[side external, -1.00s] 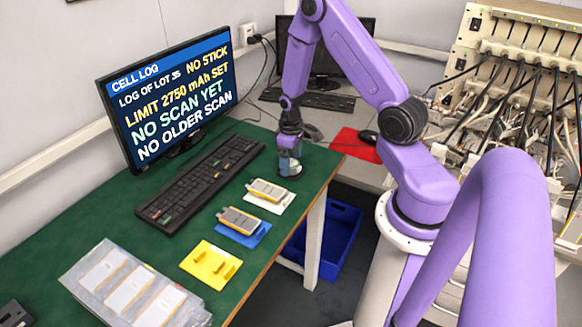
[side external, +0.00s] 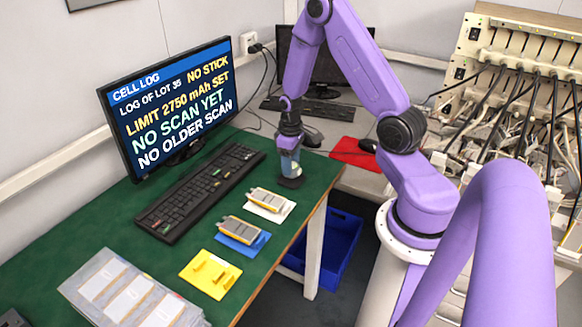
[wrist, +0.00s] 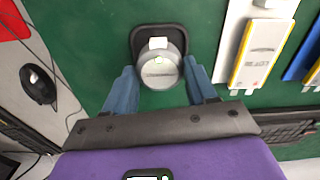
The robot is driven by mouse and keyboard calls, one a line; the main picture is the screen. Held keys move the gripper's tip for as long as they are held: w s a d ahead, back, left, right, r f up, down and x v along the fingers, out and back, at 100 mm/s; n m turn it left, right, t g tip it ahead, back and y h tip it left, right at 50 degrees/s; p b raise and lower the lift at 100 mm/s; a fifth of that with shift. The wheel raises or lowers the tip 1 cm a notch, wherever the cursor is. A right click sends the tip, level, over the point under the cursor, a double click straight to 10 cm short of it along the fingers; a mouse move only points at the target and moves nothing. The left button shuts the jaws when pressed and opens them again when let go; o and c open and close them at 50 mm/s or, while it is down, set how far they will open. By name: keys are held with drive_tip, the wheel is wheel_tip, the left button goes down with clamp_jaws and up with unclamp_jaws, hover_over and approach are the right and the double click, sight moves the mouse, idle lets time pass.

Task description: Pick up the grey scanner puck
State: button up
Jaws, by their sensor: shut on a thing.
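The grey scanner puck (wrist: 160,73) is round, with a pale label on top, and sits between my two blue fingers in the wrist view. My gripper (side external: 290,171) is shut on it at the far right end of the green table. The gripper also shows in the wrist view (wrist: 160,79). A dark square pad (wrist: 146,35) lies beneath the puck and also shows under my fingertips in the side view (side external: 291,183). In the side view the fingers mostly hide the puck. I cannot tell whether the puck touches the pad.
Pouch cells lie on a white plate (side external: 283,214) and a blue plate (side external: 260,245), nearer the camera. A keyboard (side external: 176,212) and monitor (side external: 128,160) stand to the left. The table edge is close on the right.

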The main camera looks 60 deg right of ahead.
drive_tip(key=shift+s+a+r, duration=2.9)
drive_tip(key=shift+s+r, duration=2.3)
drive_tip(key=shift+s, duration=1)
drive_tip(key=shift+w+a+f, duration=1.2)
drive_tip(key=shift+w+f, duration=0.15)
drive_tip(key=shift+w, duration=0.8)
drive_tip(key=shift+w+a+f, duration=1.2)
drive_tip(key=shift+w+f, duration=0.1)
drive_tip(key=shift+w, duration=0.8)
drive_tip(key=shift+w+a+f, duration=1.2)
drive_tip(key=shift+w+f, duration=0.15)
drive_tip(key=shift+w, duration=0.8)
wheel_tip(320, 180, up, 6)
